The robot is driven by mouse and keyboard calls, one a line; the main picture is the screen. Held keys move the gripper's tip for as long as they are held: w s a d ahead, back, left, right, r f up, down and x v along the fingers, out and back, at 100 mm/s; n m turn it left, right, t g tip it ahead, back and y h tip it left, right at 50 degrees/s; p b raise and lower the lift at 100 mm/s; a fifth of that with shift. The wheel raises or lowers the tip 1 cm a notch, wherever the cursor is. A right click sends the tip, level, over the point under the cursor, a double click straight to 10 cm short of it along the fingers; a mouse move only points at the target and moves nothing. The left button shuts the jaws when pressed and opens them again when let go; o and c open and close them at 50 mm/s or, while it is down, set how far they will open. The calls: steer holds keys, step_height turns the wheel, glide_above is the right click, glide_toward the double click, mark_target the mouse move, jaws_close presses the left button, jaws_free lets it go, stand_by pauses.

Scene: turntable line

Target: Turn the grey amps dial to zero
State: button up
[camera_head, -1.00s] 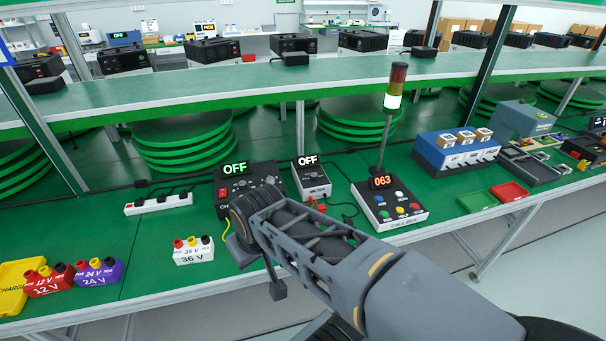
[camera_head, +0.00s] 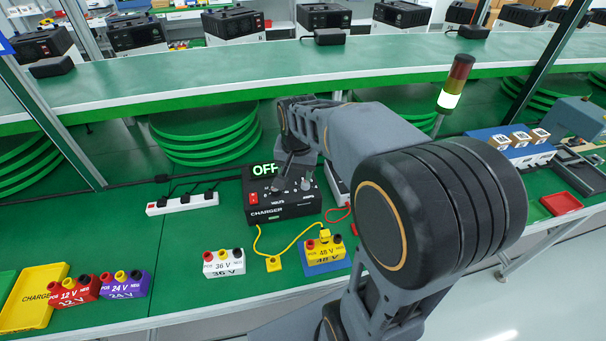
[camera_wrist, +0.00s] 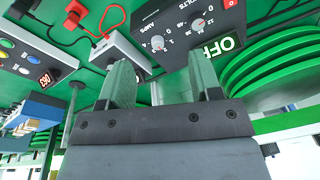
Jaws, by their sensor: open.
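The black charger (camera_head: 284,207) stands on the green bench with its display reading OFF. In the wrist view the picture is upside down, and the grey amps dial (camera_wrist: 157,43) shows on the charger panel, beside the volts dial (camera_wrist: 199,24). I cannot read the amps dial's setting for sure. My gripper (camera_wrist: 162,76) is open and empty. Its two fingers point toward the panel, with the amps dial showing beyond the gap between them, apart from both. In the head view my gripper (camera_head: 290,165) is over the charger, and partly hides its panel.
A 36 V block (camera_head: 224,264) and a 48 V block (camera_head: 325,255) with a yellow lead stand in front of the charger. A white power strip (camera_head: 182,204) lies to its left. The meter beside it is mostly hidden by my arm. A signal light (camera_head: 455,82) stands at the right.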

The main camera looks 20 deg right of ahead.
mark_target(305, 183)
steer(key=w+d+f+m+g+p, duration=0.2)
steer(key=w+d+f+m+p, duration=0.15)
steer(key=w+d+m, duration=0.5)
steer(key=shift+n, duration=0.85)
steer(key=f, duration=0.4)
steer(key=w+f+p, duration=0.1)
steer(key=f, duration=0.3)
steer(key=a+f, duration=0.1)
steer(key=f, duration=0.3)
steer(key=shift+w+f, duration=0.2)
steer(key=shift+f, duration=0.85)
steer(key=c, duration=0.9)
